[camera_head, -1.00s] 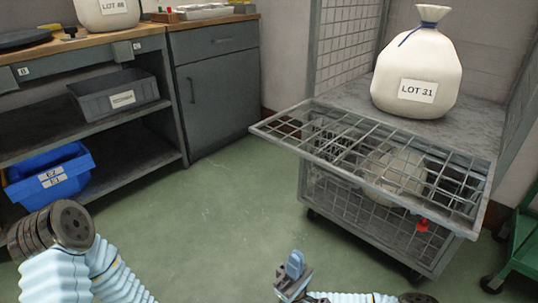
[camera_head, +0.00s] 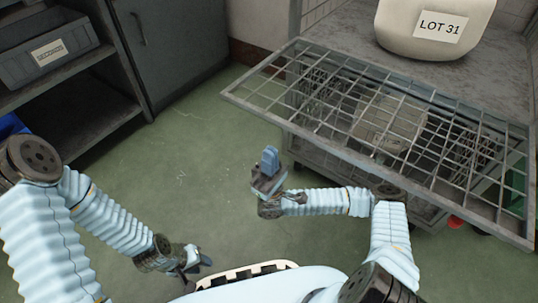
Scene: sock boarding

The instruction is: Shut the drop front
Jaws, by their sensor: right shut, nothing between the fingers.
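The drop front (camera_head: 345,112) is a grey wire-mesh panel on the cage cart. It is folded down and juts out roughly level from the cart, its free edge toward me. My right gripper (camera_head: 269,158) is shut and empty, pointing up, just to the near left of the panel's free edge; it appears apart from the mesh. My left gripper (camera_head: 200,262) is low at the bottom left, over the floor, well away from the panel; its finger gap is too small to make out.
A white sack marked LOT 31 (camera_head: 405,35) stands on the cart's deck (camera_head: 345,40) behind the panel. A red knob (camera_head: 455,222) shows low on the cart. A dark cabinet (camera_head: 185,50) and a shelf with a grey bin (camera_head: 45,50) stand at left. Green floor (camera_head: 170,150) between is clear.

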